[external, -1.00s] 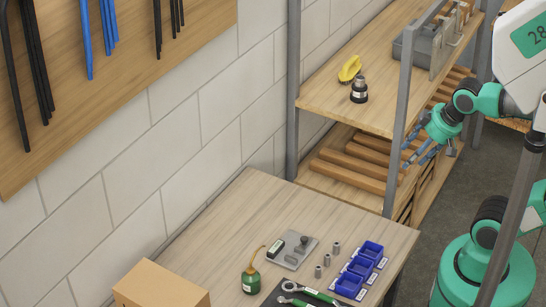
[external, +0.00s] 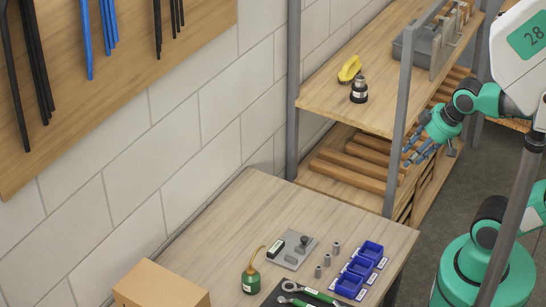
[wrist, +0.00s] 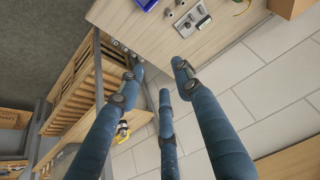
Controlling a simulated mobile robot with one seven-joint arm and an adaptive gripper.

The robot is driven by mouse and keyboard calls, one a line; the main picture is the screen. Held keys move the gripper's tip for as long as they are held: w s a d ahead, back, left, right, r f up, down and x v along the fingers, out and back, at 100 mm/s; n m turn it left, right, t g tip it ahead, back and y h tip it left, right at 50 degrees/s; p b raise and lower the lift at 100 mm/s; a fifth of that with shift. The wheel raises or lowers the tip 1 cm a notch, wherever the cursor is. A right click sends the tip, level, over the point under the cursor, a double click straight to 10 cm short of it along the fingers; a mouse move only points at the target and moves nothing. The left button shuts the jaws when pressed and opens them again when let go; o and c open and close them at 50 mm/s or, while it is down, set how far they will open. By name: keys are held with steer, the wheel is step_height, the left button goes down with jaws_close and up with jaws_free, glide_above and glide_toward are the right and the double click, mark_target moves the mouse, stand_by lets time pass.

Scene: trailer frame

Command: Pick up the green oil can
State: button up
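The green oil can (external: 250,281) stands upright near the front of the wooden workbench (external: 225,218) in the external view, its thin brass spout pointing up and right. My gripper (external: 420,152) is at the right, beside the shelf rack, well away from the can and above bench height. In the wrist view my gripper (wrist: 160,82) shows three blue fingers spread apart with nothing between them. The oil can cannot be made out clearly in the wrist view.
Near the can are a grey metal plate with parts (external: 292,249), blue bins (external: 360,270), a wrench (external: 310,292) and a cardboard box (external: 160,286). The bench's back left is clear.

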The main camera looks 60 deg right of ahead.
steer(key=w+a+f+n+t+y, duration=0.1)
steer(key=w+a+f+n+t, duration=0.15)
steer(key=w+f+n, duration=0.4)
steer(key=w+a+f+n+t, duration=0.1)
steer(key=w+a+n, duration=0.3)
steer(key=w, duration=0.5)
steer(key=w+a+f+n+t+y, duration=0.1)
steer(key=w+a+f+n, duration=0.25)
steer(key=w+n, duration=0.35)
steer(key=a+f+n+t+y, duration=0.2)
steer(key=a+f+n+y, duration=0.4)
steer(key=a+f+n, duration=0.9)
steer(key=shift+a+f+y+p, duration=0.2)
steer(key=shift+a+y+p, duration=0.15)
steer(key=shift+a, duration=0.2)
steer(key=x, duration=0.8)
steer(key=shift+w+b, duration=0.2)
steer(key=shift+b, duration=0.2)
steer(key=shift+a, duration=0.2)
